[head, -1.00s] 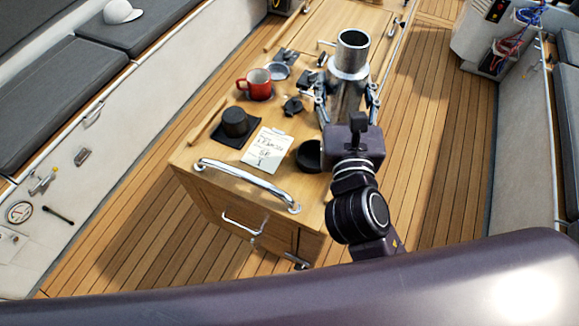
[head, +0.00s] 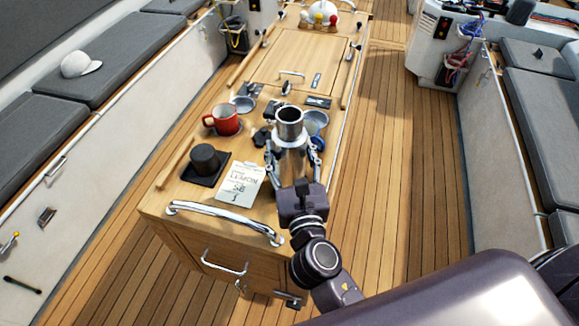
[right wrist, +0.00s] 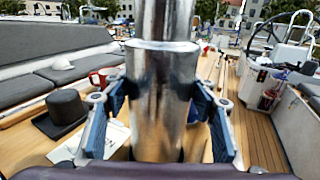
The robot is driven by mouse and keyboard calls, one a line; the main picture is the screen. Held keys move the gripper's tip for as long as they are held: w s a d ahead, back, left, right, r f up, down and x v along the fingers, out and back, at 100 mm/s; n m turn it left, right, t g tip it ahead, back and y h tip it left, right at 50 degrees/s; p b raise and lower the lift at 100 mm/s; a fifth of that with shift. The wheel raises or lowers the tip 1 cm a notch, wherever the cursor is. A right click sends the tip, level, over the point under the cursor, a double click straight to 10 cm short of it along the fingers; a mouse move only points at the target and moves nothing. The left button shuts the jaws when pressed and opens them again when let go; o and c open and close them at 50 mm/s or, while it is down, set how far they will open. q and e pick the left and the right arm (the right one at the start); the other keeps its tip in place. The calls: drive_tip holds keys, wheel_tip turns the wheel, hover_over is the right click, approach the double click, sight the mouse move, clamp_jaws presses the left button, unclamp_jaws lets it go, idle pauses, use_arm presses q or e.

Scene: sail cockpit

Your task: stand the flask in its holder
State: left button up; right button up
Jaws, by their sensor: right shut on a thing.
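The flask is a shiny steel cylinder (head: 289,128) with a wide collar and an open-looking top. It stands about upright between the fingers of my right gripper (head: 293,160), which is shut on it. In the right wrist view the flask (right wrist: 160,85) fills the middle, with blue-padded fingers on both sides. Its lower end is hidden, so I cannot tell whether it touches anything. The dark round cup seen earlier right of the note, possibly the holder, is now hidden behind my gripper and the flask. My left gripper is not in view.
The wooden cockpit table (head: 262,232) carries a red mug (head: 223,119), a black cylinder on a dark mat (head: 205,158), a note (head: 241,184) and a bluish dish (head: 317,120) behind the flask. A steel rail (head: 222,217) edges the near side. Deck is clear to the right.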

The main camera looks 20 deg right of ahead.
sight(290, 165)
drive_tip(key=shift+f+b, duration=0.9)
drive_tip(key=shift+f, duration=1.4)
drive_tip(key=shift+f+b, duration=0.3)
drive_tip(key=shift+f, duration=0.05)
drive_tip(key=o, duration=1.6)
